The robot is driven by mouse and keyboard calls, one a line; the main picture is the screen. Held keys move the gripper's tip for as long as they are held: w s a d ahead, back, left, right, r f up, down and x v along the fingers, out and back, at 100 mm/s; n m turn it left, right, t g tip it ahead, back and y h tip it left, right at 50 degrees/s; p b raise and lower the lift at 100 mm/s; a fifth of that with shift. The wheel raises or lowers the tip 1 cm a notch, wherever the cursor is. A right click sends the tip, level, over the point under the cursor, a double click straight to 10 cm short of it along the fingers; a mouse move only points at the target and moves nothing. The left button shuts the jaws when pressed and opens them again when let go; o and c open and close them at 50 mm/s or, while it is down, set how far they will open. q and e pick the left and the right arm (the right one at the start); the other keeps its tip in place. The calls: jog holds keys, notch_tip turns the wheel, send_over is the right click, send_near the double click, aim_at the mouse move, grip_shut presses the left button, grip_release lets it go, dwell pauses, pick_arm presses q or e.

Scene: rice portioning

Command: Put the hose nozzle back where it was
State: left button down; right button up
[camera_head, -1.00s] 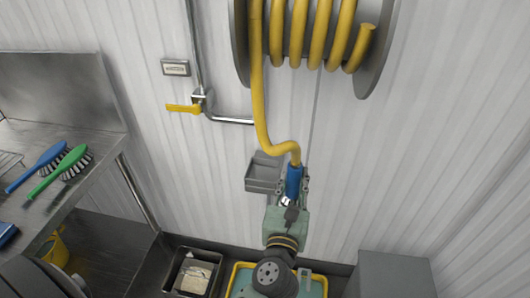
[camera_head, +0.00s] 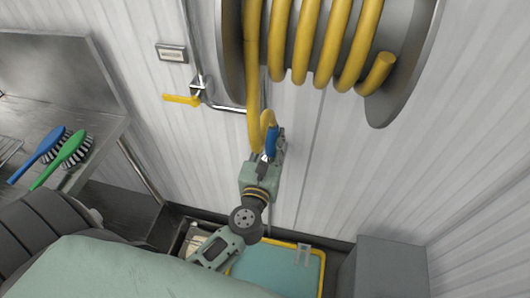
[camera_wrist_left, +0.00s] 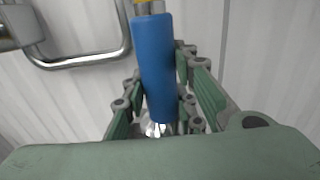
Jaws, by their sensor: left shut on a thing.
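The hose nozzle (camera_head: 271,142) is a blue sleeve with a metal tip, hanging on the end of the yellow hose (camera_head: 254,90). My left gripper (camera_head: 277,146) is shut around the blue sleeve, in front of the white wall below the reel. In the left wrist view the blue nozzle (camera_wrist_left: 156,65) stands nearly upright between the green-grey fingers (camera_wrist_left: 160,98), hose end up and metal tip down. The small grey wall holder is mostly or wholly hidden behind my gripper, so I cannot tell whether the nozzle touches it. My right gripper does not show.
The hose reel (camera_head: 425,50) hangs above and to the right. A yellow-handled valve (camera_head: 182,99) and metal pipe are on the wall to the left. A steel table (camera_head: 104,135) holds a blue and a green brush. A grey box (camera_head: 390,265) stands lower right.

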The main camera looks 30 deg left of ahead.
aim_at(265, 155)
pick_arm(q)
jog(key=shift+s+a+f, duration=0.15)
jog(key=shift+a+f, duration=0.3)
jog(key=shift+a, duration=0.35)
jog(key=shift+s+f, duration=0.1)
jog(key=shift+f, duration=0.15)
jog(key=shift+f+b, duration=0.5)
jog(key=shift+f, duration=1.25)
jog(key=shift+f, duration=0.15)
jog(key=c, duration=1.4)
grip_release()
